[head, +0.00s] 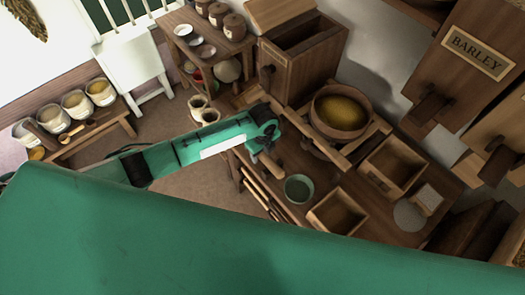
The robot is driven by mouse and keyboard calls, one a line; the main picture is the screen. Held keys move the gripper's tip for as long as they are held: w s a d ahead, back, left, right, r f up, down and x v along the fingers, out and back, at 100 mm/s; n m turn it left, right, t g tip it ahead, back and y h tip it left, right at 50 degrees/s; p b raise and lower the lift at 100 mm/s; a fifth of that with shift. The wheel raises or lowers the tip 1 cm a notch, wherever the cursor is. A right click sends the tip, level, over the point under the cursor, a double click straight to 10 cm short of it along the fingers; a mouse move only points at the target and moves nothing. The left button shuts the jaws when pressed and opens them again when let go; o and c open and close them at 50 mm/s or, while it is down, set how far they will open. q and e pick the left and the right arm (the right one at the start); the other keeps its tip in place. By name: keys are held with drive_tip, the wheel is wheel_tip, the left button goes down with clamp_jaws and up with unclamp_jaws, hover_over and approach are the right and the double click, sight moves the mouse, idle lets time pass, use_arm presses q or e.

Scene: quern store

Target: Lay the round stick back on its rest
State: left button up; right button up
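My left gripper (263,146) reaches in from the left, over the near edge of the wooden bench. A short, rounded light-brown wooden piece (271,166), possibly the round stick, shows right at its fingertips. I cannot tell whether the fingers close on it or it lies just below them. A longer pale wooden bar (318,141) slants beside the gripper towards the lower right. I cannot tell whether it is a loose stick or a fixed rail. No rest can be made out with certainty. My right gripper is not in view.
The bench holds a round tub of yellow grain (341,111), a green bowl (298,188), open wooden boxes (337,212) and a tall bin (302,55). A BARLEY bin (476,50) stands right. Jars (77,103) stand on a low bench left. Open floor lies left of the bench.

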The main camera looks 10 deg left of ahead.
use_arm(q)
drive_tip(key=shift+r, duration=0.1)
drive_tip(key=shift+r, duration=0.35)
wheel_tip(320, 180, up, 13)
drive_tip(key=b, duration=0.2)
